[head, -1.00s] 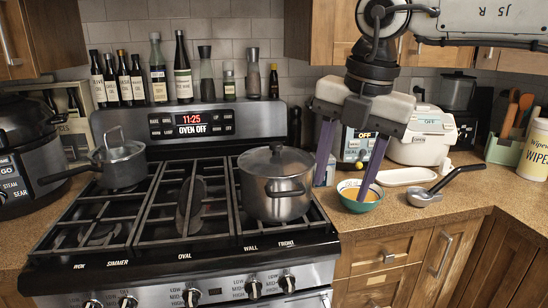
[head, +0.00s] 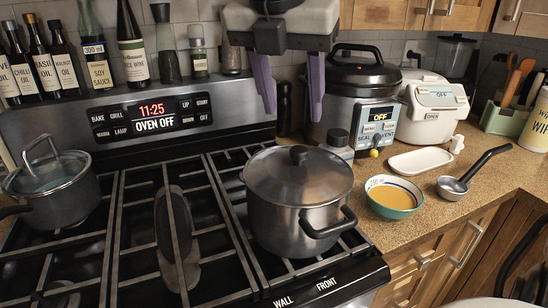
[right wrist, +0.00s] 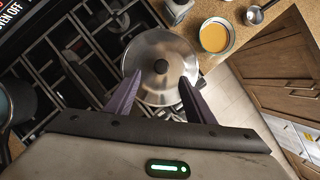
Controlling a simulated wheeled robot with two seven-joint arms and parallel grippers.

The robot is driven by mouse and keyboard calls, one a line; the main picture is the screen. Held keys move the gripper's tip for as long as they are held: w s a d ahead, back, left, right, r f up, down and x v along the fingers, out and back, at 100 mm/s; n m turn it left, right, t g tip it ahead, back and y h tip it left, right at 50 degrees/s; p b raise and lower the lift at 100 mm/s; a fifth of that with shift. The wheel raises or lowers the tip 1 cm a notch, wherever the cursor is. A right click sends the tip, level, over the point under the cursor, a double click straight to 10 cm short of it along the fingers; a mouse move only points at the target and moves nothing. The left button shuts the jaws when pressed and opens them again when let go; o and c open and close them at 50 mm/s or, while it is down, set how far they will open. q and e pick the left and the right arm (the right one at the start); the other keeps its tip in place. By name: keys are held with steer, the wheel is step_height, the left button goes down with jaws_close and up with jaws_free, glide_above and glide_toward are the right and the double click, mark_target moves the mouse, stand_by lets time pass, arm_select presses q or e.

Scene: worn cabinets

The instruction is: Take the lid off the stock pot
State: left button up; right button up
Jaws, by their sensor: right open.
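The stock pot (head: 290,220) stands on the right burners of the stove, with its metal lid (head: 325,185) on top and a dark round knob (head: 299,154) at the lid's centre. My right gripper (head: 291,110) is above and a little behind the pot, apart from the lid, with its purple fingers pointing down. In the right wrist view the open, empty fingers (right wrist: 155,95) point toward the lid (right wrist: 160,88), with the knob (right wrist: 161,66) beyond the fingertips. My left gripper is not in view.
A smaller lidded saucepan (head: 58,200) stands at the left of the stove. Right of the pot are a bowl of yellow-orange liquid (head: 392,195), a ladle (head: 455,187), a white tray (head: 420,160) and a pressure cooker (head: 355,95). Bottles (head: 90,50) line the back.

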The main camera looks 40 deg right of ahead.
mark_target(299, 149)
steer(key=x, duration=0.2)
steer(key=s+x, duration=0.1)
steer(key=x, duration=0.1)
steer(key=shift+d+f, duration=0.1)
steer(key=p+x, duration=0.1)
steer(key=x, duration=0.4)
steer(key=shift+w+p, duration=0.2)
steer(key=shift+p, duration=0.2)
steer(key=shift+f, duration=0.2)
steer(key=c, duration=1)
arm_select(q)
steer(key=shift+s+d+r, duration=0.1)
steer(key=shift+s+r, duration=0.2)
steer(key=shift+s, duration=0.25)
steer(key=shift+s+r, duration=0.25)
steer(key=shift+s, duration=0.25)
arm_select(e)
steer(key=shift+r, duration=0.1)
steer(key=shift+c, duration=0.7)
